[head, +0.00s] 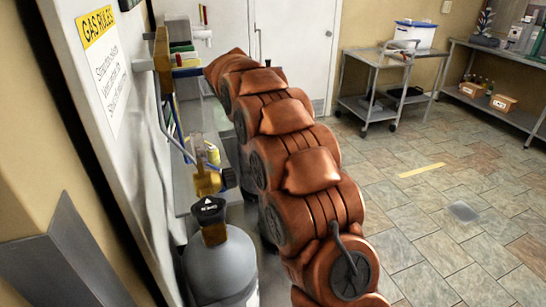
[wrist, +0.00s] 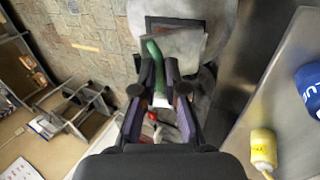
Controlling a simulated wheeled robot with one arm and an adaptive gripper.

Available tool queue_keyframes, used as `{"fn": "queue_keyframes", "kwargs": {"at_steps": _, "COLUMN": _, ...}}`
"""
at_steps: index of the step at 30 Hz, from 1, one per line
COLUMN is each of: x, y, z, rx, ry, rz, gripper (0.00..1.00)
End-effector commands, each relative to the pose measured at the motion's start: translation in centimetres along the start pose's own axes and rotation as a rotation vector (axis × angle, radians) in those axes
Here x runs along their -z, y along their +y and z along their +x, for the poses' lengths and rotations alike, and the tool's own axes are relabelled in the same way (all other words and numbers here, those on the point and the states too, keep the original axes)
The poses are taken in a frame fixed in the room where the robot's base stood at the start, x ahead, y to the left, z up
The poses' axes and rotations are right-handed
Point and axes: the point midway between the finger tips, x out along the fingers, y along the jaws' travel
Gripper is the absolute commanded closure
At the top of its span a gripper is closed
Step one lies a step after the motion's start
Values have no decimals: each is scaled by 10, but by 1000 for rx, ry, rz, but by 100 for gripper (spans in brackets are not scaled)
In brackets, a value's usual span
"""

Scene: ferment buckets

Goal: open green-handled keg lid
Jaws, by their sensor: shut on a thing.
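My gripper (wrist: 159,78) points away from the wrist camera, its two dark fingers on either side of a green handle (wrist: 155,56). It is shut on this handle. The handle lies against a grey, roughly square lid (wrist: 187,44), whose near side is partly hidden by my fingers. I cannot tell whether the lid is raised from what is under it. In the head view my own copper-coloured arm hides the gripper, the handle and the keg.
A grey gas cylinder (head: 220,270) stands close left of my arm. A steel table (wrist: 285,105) with a yellow bottle (wrist: 263,148) and a blue object (wrist: 310,85) is at the right in the wrist view. A steel cart (head: 380,85) stands farther back. The tiled floor (head: 430,220) at right is clear.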

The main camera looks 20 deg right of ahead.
Motion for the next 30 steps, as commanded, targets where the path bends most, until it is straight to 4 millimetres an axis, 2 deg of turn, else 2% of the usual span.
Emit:
{"fn": "queue_keyframes", "kwargs": {"at_steps": 14, "x": 0, "y": -7, "z": 2, "rx": 8, "ry": -3, "rz": -6, "gripper": 100}}
{"fn": "queue_keyframes", "kwargs": {"at_steps": 15, "x": 0, "y": -7, "z": 2, "rx": 8, "ry": -4, "rz": -6, "gripper": 87}}
{"fn": "queue_keyframes", "kwargs": {"at_steps": 22, "x": 0, "y": -5, "z": 2, "rx": 6, "ry": -4, "rz": -4, "gripper": 64}}
{"fn": "queue_keyframes", "kwargs": {"at_steps": 30, "x": 0, "y": -2, "z": 1, "rx": 4, "ry": -3, "rz": -2, "gripper": 64}}
